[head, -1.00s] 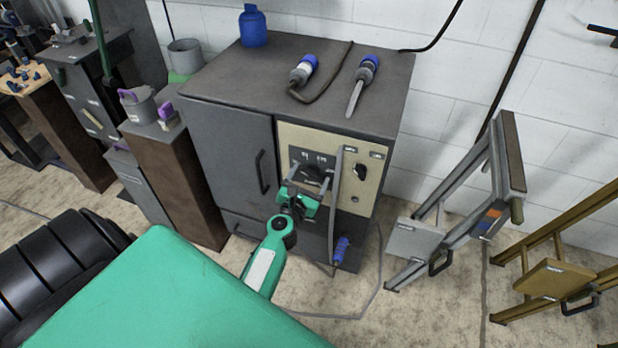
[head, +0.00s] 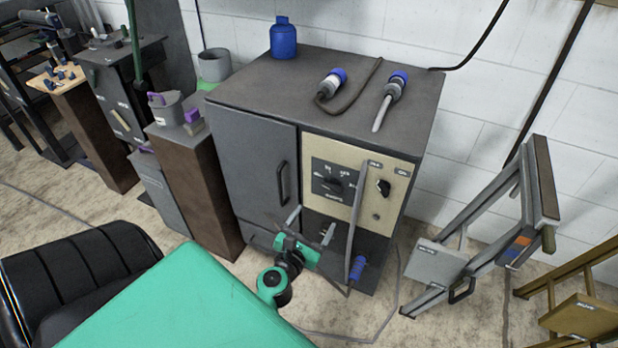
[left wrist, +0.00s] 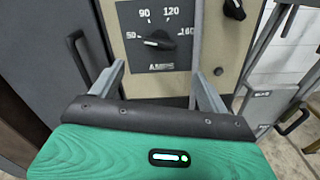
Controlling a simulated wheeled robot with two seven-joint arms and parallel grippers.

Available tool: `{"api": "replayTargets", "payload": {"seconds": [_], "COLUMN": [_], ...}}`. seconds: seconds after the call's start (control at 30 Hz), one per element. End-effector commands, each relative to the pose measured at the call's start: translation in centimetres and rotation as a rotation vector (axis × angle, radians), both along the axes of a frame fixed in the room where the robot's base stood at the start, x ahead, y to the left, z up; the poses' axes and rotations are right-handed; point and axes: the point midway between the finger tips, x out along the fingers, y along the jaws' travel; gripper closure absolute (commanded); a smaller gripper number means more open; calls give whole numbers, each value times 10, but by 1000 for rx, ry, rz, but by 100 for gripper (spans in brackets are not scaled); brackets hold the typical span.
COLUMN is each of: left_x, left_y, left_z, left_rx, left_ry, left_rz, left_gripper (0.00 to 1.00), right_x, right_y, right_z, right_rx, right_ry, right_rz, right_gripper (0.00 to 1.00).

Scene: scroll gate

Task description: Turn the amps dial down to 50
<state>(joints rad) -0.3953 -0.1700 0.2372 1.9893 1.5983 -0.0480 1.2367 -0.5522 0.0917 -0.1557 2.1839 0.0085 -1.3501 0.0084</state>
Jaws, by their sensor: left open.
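The amps dial is a black knob (head: 336,183) on a dark square plate on the cabinet's cream panel. In the left wrist view the knob (left wrist: 158,40) has marks 50, 90, 120 and 160 around it. The knob lies nearly level there; I cannot tell for sure which mark it points at. My left gripper (head: 312,224) is open and empty, below and in front of the dial, apart from it. Its two fingers also show in the left wrist view (left wrist: 157,75), spread below the plate. My right gripper is not in view.
A grey cable hangs beside the dial, with a blue-handled plug (head: 358,268) low down. A second black knob (head: 383,187) sits right of it. The dark cabinet door (head: 253,165) with its handle is at the left. A grey folding frame (head: 470,262) stands at the right.

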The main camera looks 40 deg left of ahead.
Motion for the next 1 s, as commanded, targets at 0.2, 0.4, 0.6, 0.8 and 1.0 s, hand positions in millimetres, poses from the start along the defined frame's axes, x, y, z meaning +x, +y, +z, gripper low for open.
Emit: {"api": "replayTargets", "payload": {"seconds": [0.2,0.4,0.6,0.8,1.0], "left_x": [-17,-20,-20,-20,-16], "left_y": [-4,-5,-5,-5,-27], "left_z": [-1,0,0,0,6], "left_rx": [0,0,1,1,167], "left_ry": [0,0,0,0,25], "left_rz": [0,0,0,0,-104], "left_gripper": [22,22,22,22,22], "right_x": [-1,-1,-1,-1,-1], "right_y": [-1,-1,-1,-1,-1], "right_z": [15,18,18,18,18], "right_rx": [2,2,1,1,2], "right_ry": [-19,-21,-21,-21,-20], "right_rz": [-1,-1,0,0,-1], "right_gripper": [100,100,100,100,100]}}
